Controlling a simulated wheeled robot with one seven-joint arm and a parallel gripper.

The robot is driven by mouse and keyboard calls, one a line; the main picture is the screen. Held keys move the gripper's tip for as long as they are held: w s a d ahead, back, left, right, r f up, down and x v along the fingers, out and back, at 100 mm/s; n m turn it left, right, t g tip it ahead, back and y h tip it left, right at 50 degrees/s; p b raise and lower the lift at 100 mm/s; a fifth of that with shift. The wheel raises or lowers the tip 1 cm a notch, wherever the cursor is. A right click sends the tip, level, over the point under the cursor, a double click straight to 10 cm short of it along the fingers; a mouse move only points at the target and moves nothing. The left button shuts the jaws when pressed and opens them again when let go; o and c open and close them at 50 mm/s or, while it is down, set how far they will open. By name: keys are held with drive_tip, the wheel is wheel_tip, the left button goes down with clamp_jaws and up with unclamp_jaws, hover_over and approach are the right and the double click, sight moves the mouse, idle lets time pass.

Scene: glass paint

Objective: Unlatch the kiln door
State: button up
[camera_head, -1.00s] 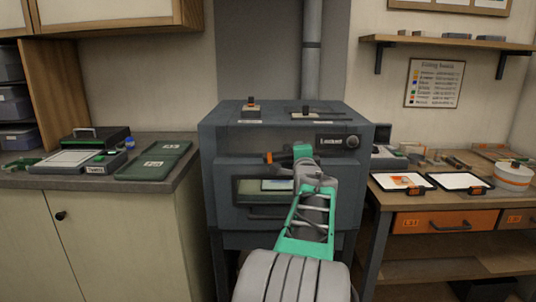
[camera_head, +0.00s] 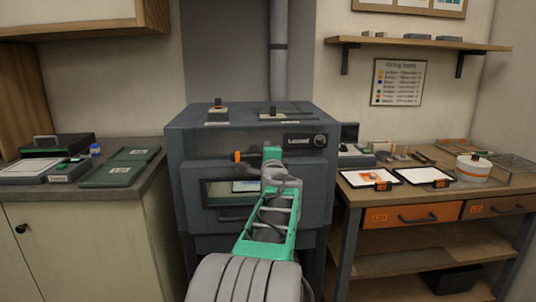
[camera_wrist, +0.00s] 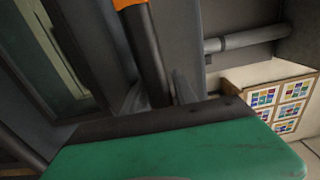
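The kiln (camera_head: 180,190) is a dark grey box in the middle of the head view. Its door (camera_head: 206,192) has a window and looks closed. The latch handle (camera_head: 238,156) is a dark bar with an orange end, lying about level across the front above the window. In the wrist view the bar (camera_wrist: 147,50) runs down between my two fingers. My gripper (camera_wrist: 158,92) is at the bar with a finger close against each side, and it looks shut on it. My green and grey wrist hides the bar's right part in the head view.
A right bench (camera_head: 350,225) carries clipboards (camera_head: 424,175) and a white round container (camera_head: 474,168). A pipe (camera_head: 278,60) rises behind the kiln. A shelf (camera_head: 420,43) hangs at upper right.

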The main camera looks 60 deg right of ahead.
drive_tip(key=shift+o, duration=0.8)
drive_tip(key=shift+a, duration=0.1)
drive_tip(key=v, duration=0.7)
drive_tip(key=shift+s+a+b, duration=0.2)
drive_tip(key=shift+a+b, duration=0.1)
